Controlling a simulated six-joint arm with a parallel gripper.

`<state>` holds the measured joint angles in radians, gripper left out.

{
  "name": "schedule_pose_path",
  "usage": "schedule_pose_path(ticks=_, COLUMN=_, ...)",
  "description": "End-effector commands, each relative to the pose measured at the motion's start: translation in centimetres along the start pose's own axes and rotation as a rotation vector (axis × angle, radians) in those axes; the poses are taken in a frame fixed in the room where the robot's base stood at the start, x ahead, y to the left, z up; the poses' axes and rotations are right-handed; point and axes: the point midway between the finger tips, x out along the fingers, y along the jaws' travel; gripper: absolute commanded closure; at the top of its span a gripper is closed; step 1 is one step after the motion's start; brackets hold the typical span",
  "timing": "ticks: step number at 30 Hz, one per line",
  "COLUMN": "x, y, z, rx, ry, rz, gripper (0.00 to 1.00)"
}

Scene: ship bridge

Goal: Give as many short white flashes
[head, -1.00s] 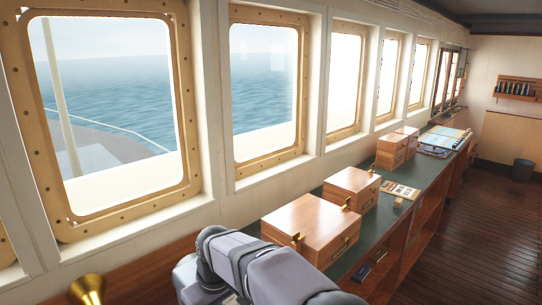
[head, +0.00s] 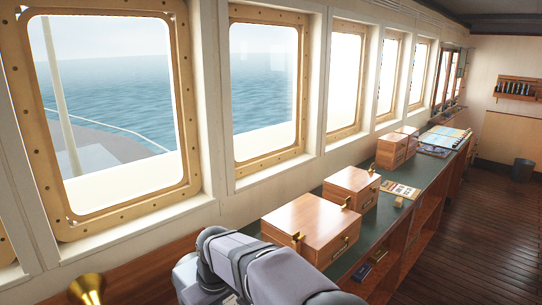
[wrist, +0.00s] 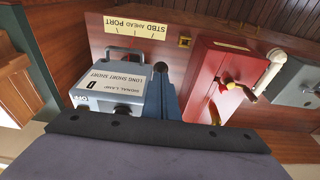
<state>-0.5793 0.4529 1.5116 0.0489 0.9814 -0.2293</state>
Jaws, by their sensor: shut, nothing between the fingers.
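In the wrist view a light grey box (wrist: 98,97) stands on the wooden panel, upside down in the picture. Its labels read "SIGNAL LAMP" and "LONG SHORT SHORT". It has a metal handle at its far side and dark knobs or buttons along its near edge, partly cut off by my gripper's body. My gripper (wrist: 162,72) is shut and empty, its fingers pointing down beside the box, to its right in the picture. I cannot tell if the fingertips touch anything. No lit lamp or white flash shows. In the head view my gripper and the grey box are not visible.
A red box (wrist: 211,75) with a red-and-yellow handle stands right of my gripper, and a grey box (wrist: 297,83) beyond it. A plate (wrist: 136,27) reads "STBD AHEAD PORT". Wooden boxes (head: 311,226) line the green counter (head: 408,207) under the windows.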

Motion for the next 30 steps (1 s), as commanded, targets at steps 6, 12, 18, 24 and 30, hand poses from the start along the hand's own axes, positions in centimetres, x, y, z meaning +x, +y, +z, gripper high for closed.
schedule_pose_path(ticks=6, x=0.7, y=0.0, z=0.1, rx=0.0, ry=0.0, rz=0.0, gripper=1.0)
schedule_pose_path(ticks=12, x=1.3, y=0.0, z=0.3, rx=0.0, ry=0.0, rz=0.0, gripper=1.0)
schedule_pose_path(ticks=18, x=1.4, y=0.0, z=0.3, rx=0.0, ry=-0.001, rz=0.0, gripper=1.0)
schedule_pose_path(ticks=24, x=2.4, y=0.0, z=0.5, rx=0.0, ry=-0.002, rz=-0.001, gripper=1.0)
schedule_pose_path(ticks=30, x=4.0, y=0.0, z=0.8, rx=0.0, ry=-0.001, rz=0.0, gripper=1.0)
